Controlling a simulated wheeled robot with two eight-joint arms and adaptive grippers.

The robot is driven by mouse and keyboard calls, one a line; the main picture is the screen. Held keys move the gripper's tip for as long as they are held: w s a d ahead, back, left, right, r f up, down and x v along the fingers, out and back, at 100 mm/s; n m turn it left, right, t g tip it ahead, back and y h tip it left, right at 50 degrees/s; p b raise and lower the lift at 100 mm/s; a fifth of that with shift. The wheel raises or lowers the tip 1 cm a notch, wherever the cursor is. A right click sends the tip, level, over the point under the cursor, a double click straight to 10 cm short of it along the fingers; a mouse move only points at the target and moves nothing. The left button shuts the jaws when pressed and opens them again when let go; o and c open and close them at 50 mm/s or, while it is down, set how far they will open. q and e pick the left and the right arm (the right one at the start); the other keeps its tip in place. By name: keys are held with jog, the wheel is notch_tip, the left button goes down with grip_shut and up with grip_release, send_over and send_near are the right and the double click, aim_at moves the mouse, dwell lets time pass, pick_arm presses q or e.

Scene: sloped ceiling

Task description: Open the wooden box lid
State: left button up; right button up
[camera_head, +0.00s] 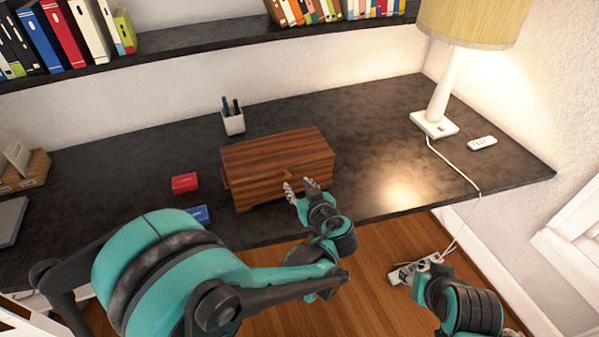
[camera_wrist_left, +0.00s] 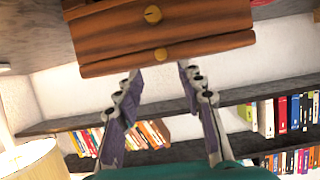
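The wooden box (camera_head: 262,180) stands on the dark desk, with its striped lid (camera_head: 275,150) down. A small gold clasp (camera_head: 286,175) is on its front. My left gripper (camera_head: 301,187) is at the front right of the box, fingers spread and empty. In the left wrist view, the fingertips (camera_wrist_left: 160,72) are apart near the box front (camera_wrist_left: 200,30), which shows two gold fittings; I cannot tell if they touch it. My right arm (camera_head: 465,305) is at the lower right; its fingers cannot be made out.
A red box (camera_head: 185,182) and a blue box (camera_head: 202,214) lie left of the wooden box. A pen cup (camera_head: 233,122) stands behind it. A lamp (camera_head: 437,110) stands at right, its cord running to a power strip (camera_head: 405,273).

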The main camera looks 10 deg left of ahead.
aim_at(288, 176)
pick_arm(q)
jog(key=b+x, duration=0.2)
jog(key=x, duration=0.4)
jog(key=shift+w+a+f, duration=0.1)
jog(key=shift+a+f, duration=0.1)
jog(key=shift+w+a+f, duration=0.1)
jog(key=shift+w+a, duration=0.15)
jog(key=shift+w, duration=0.1)
grip_shut()
